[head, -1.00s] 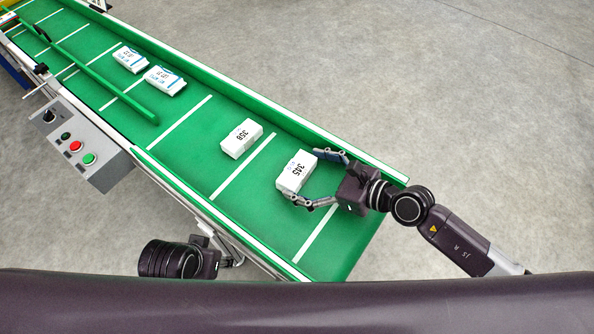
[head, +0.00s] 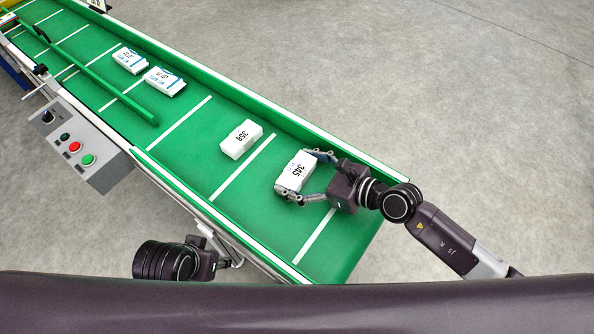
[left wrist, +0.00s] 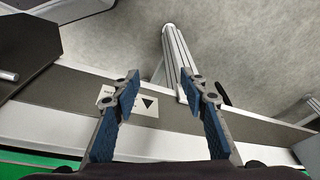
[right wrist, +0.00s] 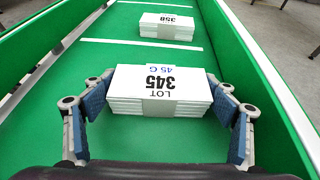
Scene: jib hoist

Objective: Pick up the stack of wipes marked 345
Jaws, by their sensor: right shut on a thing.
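The white stack of wipes marked 345 (head: 296,171) lies on the green conveyor belt, with a grey band around it. It also shows in the right wrist view (right wrist: 128,88), label up and upside down. My right gripper (head: 306,174) is shut on this stack, with one blue-padded finger at each side; its fingers also show in the right wrist view (right wrist: 160,100). The stack seems to rest on the belt. My left gripper (left wrist: 164,95) is open and empty, beside the conveyor's near side rail.
A stack marked 358 (head: 241,139) lies farther up the belt (head: 180,160). Two more packs (head: 165,81) (head: 129,60) lie beyond a green diverter bar (head: 105,77). Raised rails flank the belt. A grey button box (head: 85,145) is mounted on the near side.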

